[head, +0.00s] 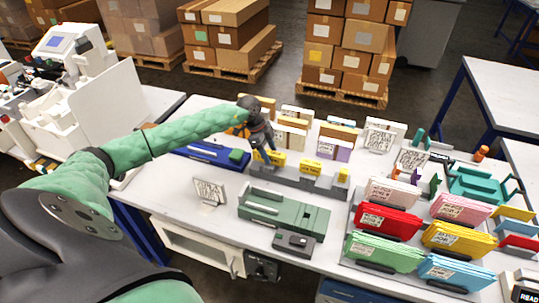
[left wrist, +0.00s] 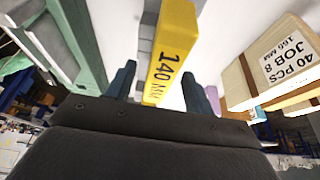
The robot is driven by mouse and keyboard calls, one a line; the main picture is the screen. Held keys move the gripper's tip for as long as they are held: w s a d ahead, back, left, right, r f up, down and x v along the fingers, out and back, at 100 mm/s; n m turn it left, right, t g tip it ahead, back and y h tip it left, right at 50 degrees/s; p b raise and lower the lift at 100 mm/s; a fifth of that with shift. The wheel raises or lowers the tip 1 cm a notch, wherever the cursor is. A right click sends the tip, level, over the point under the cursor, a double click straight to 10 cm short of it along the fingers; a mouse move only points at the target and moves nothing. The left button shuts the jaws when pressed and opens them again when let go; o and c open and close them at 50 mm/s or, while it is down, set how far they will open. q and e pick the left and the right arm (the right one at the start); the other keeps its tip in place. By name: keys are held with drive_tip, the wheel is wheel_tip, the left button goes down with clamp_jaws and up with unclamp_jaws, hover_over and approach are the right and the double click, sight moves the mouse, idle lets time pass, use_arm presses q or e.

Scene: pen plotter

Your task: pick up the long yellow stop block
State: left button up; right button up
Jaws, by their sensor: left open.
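A yellow stop block (head: 270,158) sits at the left end of a grey holder (head: 300,180) on the table. A second yellow block (head: 310,167) stands to its right, and a small yellow piece (head: 343,174) is at the holder's right end. My left gripper (head: 262,152) is at the left block and partly hides it. In the left wrist view, a yellow block marked "140 MM" (left wrist: 172,50) lies between the two dark fingers of my left gripper (left wrist: 158,88), which are apart. Contact with the fingers cannot be told. My right gripper is out of view.
A green plotter-like device (head: 285,213) and a small sign (head: 209,192) stand in front of the holder. A blue tray (head: 205,152) is to the left. Card stacks (head: 291,133) stand close behind; one marked "JOB 8" (left wrist: 275,62) is near my gripper. Coloured folders (head: 387,221) fill the right.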

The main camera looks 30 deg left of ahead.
use_arm(q)
drive_tip(key=shift+d+f, duration=0.1)
drive_tip(key=shift+f, duration=0.3)
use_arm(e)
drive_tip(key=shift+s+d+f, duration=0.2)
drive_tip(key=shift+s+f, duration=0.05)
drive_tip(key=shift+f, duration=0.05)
use_arm(q)
drive_tip(key=shift+f, duration=0.25)
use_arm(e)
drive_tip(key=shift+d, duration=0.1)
use_arm(q)
drive_tip(key=c, duration=1.1)
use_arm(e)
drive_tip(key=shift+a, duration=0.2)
use_arm(q)
drive_tip(key=shift+c, duration=0.2)
